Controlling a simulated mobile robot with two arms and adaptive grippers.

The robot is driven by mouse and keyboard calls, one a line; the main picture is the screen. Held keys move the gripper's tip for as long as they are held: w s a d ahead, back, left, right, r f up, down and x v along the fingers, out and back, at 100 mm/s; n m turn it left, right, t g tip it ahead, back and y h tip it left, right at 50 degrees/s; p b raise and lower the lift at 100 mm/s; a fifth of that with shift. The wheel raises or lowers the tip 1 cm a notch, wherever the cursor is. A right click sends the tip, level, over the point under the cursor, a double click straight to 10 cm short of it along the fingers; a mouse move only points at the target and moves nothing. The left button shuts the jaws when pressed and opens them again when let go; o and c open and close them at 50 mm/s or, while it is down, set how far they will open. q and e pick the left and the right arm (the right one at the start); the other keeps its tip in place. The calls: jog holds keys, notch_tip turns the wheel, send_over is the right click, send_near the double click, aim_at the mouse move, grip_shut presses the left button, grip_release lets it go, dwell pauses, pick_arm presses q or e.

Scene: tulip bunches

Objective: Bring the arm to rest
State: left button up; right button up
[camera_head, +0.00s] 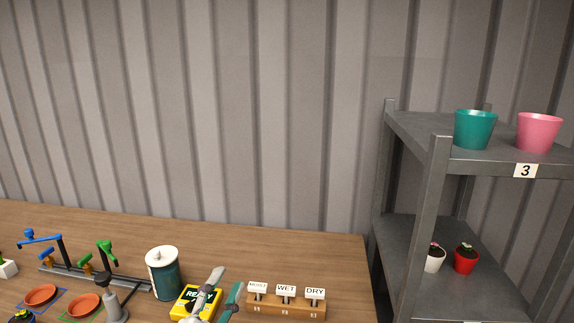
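My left gripper (228,279) shows in part at the bottom of the head view, right of the middle of the bench. Its two grey and teal fingers point up and away. The tips are apart, with nothing seen between them. The fingers overlap a yellow block marked READY (186,302) in the picture; I cannot tell whether they touch it. The rest of this arm is below the frame. My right gripper is not in view.
On the wooden bench (320,250) stand a dark teal canister (165,280), a wooden label holder (290,307), blue and green taps (106,252) and orange saucers (41,295). A grey shelf (437,200) at right holds teal (474,130) and pink (537,132) pots. The bench's back is clear.

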pick_arm(q)
jog(key=s+a+f+n+g+y, duration=0.2)
jog(key=f+n, duration=0.1)
jog(key=f, duration=0.2)
jog(key=s+a+f+n+g+y, duration=0.2)
jog(key=a+f+n+g, duration=0.1)
jog(key=f, duration=0.3)
jog(key=s+a+f+n+g+y, duration=0.2)
jog(key=s+a+f+y, duration=0.1)
jog(key=f, duration=0.2)
jog(key=shift+s+a+f+n, duration=0.1)
jog(key=shift+a+f+n, duration=0.05)
jog(key=shift+f+n, duration=0.25)
jog(key=s+a+f+n+g, duration=0.1)
jog(key=s+f+g, duration=0.45)
jog(key=s, duration=0.45)
jog(key=s+f+n+g, duration=0.2)
jog(key=s+f+g, duration=0.3)
jog(key=s, duration=0.4)
notch_tip(320, 180, down, 28)
jog(key=s, duration=0.2)
jog(key=s+a+f+g, duration=0.1)
jog(key=s+a+f, duration=0.2)
jog(key=s+f, duration=1.2)
jog(key=shift+s+m+g, duration=0.3)
jog(key=shift+s+g, duration=0.05)
